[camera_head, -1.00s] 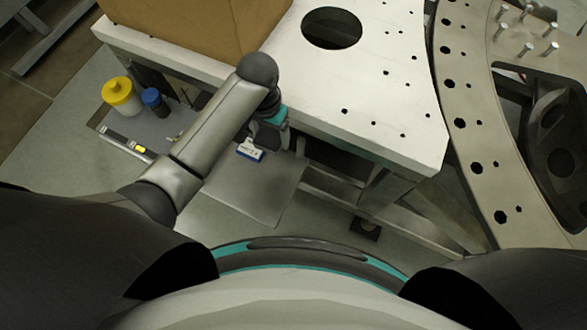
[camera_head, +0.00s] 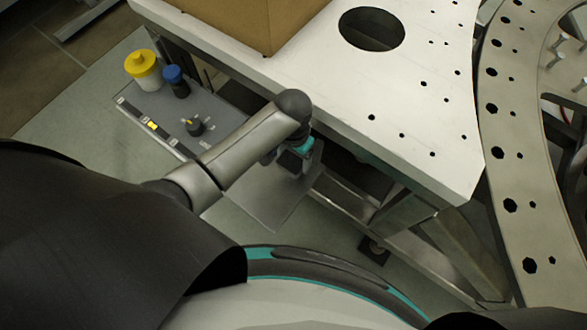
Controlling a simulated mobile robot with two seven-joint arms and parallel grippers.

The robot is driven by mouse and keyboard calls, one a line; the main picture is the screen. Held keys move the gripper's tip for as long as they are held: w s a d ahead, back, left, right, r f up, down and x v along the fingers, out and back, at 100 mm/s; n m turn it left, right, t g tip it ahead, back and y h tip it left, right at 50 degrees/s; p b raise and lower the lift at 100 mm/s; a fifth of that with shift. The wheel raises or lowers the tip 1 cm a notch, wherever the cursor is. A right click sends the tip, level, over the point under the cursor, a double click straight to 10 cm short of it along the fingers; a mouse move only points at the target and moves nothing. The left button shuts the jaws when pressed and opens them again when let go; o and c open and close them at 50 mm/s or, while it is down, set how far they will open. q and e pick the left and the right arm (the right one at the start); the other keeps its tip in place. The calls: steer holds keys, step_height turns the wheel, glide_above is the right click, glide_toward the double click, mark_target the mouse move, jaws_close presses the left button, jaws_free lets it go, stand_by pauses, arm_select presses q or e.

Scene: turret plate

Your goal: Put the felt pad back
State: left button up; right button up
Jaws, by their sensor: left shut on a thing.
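My left gripper (camera_head: 298,168) is low beside the near edge of the white plate, over the grey shelf (camera_head: 262,200). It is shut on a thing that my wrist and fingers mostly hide. A small white and blue block showed at this gripper a second ago; I take it for the felt pad, but it cannot be made out now. My right gripper is not in view.
On the shelf's far part stand a yellow-capped white jar (camera_head: 143,70), a blue-capped dark bottle (camera_head: 175,80) and a small dark knobbed item (camera_head: 195,126). The white plate (camera_head: 420,100) with a large hole carries a brown box (camera_head: 250,18). A curved perforated ring (camera_head: 508,130) lies right.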

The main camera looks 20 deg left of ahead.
mark_target(293, 158)
arm_select(q)
steer(key=shift+f+b, duration=0.95)
steer(key=shift+f, duration=2.1)
steer(key=shift+f, duration=0.2)
steer(key=o, duration=1)
steer(key=shift+r, duration=0.1)
step_height(293, 158, up, 11)
steer(key=p, duration=0.4)
steer(key=shift+r, duration=0.65)
